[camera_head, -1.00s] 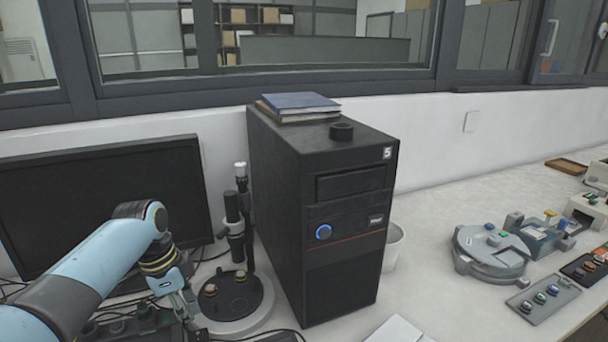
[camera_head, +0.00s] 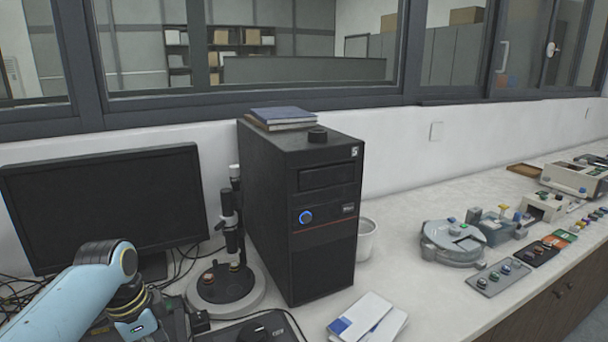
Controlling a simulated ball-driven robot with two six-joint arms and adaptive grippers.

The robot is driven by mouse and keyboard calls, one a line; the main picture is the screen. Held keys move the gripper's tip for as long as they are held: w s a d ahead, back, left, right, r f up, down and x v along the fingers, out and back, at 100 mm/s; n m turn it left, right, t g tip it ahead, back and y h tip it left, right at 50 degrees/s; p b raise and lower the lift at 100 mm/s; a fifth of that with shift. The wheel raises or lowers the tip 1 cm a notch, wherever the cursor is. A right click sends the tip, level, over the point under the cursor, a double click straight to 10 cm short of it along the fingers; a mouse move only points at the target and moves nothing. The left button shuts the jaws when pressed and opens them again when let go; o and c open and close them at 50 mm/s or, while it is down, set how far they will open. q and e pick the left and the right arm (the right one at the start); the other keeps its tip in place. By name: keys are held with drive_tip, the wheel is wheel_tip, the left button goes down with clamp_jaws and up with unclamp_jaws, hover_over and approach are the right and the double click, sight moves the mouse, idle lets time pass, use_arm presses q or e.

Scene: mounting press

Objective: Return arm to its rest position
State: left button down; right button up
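My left arm comes in from the lower left, light blue with a dark wrist. My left gripper (camera_head: 165,325) is at the bottom edge, pointing down in front of the monitor; its fingers are too dark and cut off to show whether they are open or shut. Just to its right stands a microscope-like device (camera_head: 232,232) on a round base (camera_head: 222,285) with small coloured pieces on it. My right arm and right gripper are not in view.
A black computer tower (camera_head: 325,235) with books (camera_head: 282,116) on top stands mid-desk. A black monitor (camera_head: 103,205) is at the left. Booklets (camera_head: 368,318), a white bin (camera_head: 366,240), a round grey machine (camera_head: 453,243) and a tray of pieces (camera_head: 497,277) lie right. Desk between booklets and tray is bare.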

use_arm(q)
drive_tip(key=s+r+n+t+y, duration=0.1)
drive_tip(key=s+r+n, duration=0.45)
drive_tip(key=s, duration=0.85)
drive_tip(key=s+r+n+t+y, duration=0.15)
drive_tip(key=s+r+n, duration=0.45)
drive_tip(key=s, duration=0.7)
drive_tip(key=s+a+f+g+b, duration=0.2)
drive_tip(key=f+b, duration=1)
drive_tip(key=f, duration=2.6)
drive_tip(key=s+a+f+b, duration=0.1)
drive_tip(key=s+f+b, duration=0.4)
drive_tip(key=s+f, duration=0.4)
drive_tip(key=s+a+f+b, duration=0.1)
drive_tip(key=s+f+b, duration=0.4)
drive_tip(key=f, duration=1.2)
drive_tip(key=s, duration=0.4)
drive_tip(key=shift+s+a, duration=0.15)
drive_tip(key=shift+s, duration=0.25)
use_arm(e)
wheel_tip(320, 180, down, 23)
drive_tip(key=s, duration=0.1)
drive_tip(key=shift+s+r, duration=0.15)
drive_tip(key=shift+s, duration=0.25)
use_arm(q)
drive_tip(key=shift+g+h, duration=0.25)
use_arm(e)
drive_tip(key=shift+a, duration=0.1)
